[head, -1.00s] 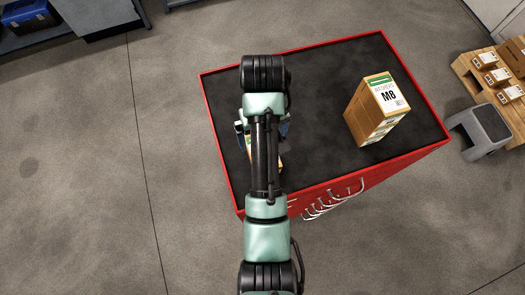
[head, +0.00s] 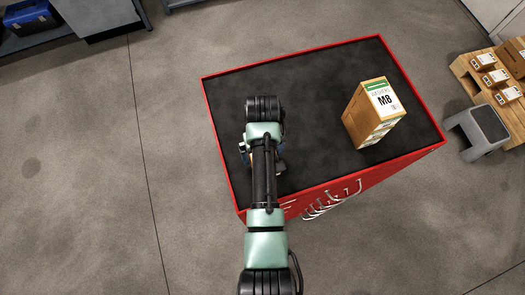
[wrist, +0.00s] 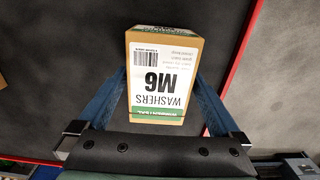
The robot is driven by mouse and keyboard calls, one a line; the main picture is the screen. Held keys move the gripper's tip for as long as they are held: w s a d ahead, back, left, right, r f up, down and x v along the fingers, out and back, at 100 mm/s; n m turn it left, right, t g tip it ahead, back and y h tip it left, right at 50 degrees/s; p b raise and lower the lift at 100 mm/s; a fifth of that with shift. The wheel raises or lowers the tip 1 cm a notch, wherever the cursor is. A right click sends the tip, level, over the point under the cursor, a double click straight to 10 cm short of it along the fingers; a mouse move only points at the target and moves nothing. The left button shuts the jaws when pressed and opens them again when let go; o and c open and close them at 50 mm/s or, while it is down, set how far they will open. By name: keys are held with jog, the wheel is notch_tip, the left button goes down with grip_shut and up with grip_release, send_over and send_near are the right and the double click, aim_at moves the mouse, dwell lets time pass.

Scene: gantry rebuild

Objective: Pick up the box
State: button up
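A brown cardboard box labelled "WASHERS M6" (wrist: 160,75), with a white label and green stripe, is in the middle of the wrist view. My gripper (wrist: 160,84) has its two blue fingers on either side of this box. The fingertips are hidden at the box's sides, so I cannot tell whether they press on it or stand slightly apart. In the head view my arm hides nearly all of this box and of my gripper, above the left part of the red cart's dark top (head: 310,95).
A larger box labelled "M8" (head: 375,108) stands on the cart's right part, apart from my gripper. A grey step stool (head: 478,130) and a pallet with boxes (head: 490,75) are to the right. The cart top between my arm and the M8 box is clear.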

jog(key=c, duration=1.4)
jog(key=shift+w+r, duration=0.1)
grip_shut()
jog(key=shift+r, duration=0.1)
